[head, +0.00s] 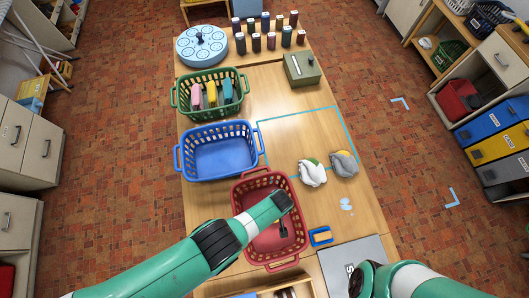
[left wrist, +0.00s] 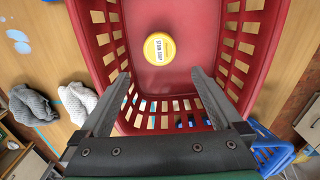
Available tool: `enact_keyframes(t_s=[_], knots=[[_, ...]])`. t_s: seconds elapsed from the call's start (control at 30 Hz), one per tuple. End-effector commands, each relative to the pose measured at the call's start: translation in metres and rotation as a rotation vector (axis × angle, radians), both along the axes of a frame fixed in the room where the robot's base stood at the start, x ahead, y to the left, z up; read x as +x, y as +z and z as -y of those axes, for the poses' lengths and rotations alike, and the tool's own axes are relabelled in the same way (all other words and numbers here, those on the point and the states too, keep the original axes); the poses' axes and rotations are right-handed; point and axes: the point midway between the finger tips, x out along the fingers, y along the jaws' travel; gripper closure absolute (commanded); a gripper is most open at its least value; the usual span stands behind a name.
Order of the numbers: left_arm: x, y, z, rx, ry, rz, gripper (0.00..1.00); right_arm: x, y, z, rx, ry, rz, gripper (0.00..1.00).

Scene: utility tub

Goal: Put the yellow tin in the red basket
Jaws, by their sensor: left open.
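The red basket (head: 296,181) stands in the middle of the table's near half; its wall and floor also fill the left wrist view (left wrist: 205,20). The yellow tin (left wrist: 159,48), with a white label reading like "STAIN STOP", lies label up inside the basket on its red floor. My left gripper (left wrist: 160,75) is open over the basket, its fingers apart with nothing between them. The tin is beyond the fingertips and apart from them. In the head view my left gripper (head: 284,215) hides part of the basket, and I cannot make out the tin. My right gripper does not show.
A blue basket (head: 219,155) stands just behind the red one, and a green basket (head: 180,98) with several packs stands farther back. Two cloth bundles, white (head: 312,174) and grey (head: 344,163), lie to the right. The blue-taped area (head: 300,135) is mostly clear.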

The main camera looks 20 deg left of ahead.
Motion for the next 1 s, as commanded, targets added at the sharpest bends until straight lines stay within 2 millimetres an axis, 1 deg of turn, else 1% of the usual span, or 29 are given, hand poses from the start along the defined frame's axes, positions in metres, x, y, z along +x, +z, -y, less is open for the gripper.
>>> enact_keyframes(t_s=[0.1, 0.47, 0.53, 0.57, 0.63, 0.67, 0.7, 0.77, 0.8, 0.87, 0.9, 0.97, 1.0], knots=[[0.000, 0.003, 0.005, 0.000, -0.015, 0.000, 0.00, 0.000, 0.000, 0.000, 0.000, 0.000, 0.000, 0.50], [0.001, 0.003, 0.005, -0.001, -0.014, 0.001, 0.00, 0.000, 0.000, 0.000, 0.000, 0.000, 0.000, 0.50], [0.009, 0.007, 0.007, -0.010, -0.019, 0.020, 0.00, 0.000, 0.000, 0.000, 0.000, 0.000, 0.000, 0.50], [0.017, 0.011, 0.010, -0.019, -0.025, 0.039, 0.00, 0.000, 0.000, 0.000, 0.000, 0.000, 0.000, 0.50], [0.049, 0.029, 0.018, -0.054, -0.047, 0.116, 0.00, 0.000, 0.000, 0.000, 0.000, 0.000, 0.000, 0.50], [0.067, 0.041, 0.023, -0.073, -0.062, 0.164, 0.00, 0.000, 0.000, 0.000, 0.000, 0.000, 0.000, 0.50], [0.096, 0.063, 0.028, -0.100, -0.086, 0.241, 0.00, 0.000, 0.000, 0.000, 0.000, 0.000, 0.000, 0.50], [0.144, 0.105, 0.035, -0.138, -0.129, 0.381, 0.00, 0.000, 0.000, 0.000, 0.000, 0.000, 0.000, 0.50], [0.176, 0.140, 0.036, -0.156, -0.159, 0.485, 0.00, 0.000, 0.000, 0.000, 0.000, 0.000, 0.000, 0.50], [0.218, 0.199, 0.034, -0.170, -0.206, 0.649, 0.00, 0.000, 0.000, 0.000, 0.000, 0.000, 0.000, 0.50], [0.242, 0.240, 0.030, -0.169, -0.236, 0.758, 0.00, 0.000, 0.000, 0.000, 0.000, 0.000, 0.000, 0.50], [0.269, 0.306, 0.020, -0.155, -0.277, 0.924, 0.00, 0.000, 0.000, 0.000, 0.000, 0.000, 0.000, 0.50], [0.282, 0.352, 0.011, -0.134, -0.302, 1.036, 0.00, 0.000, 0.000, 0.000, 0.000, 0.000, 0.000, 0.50]])
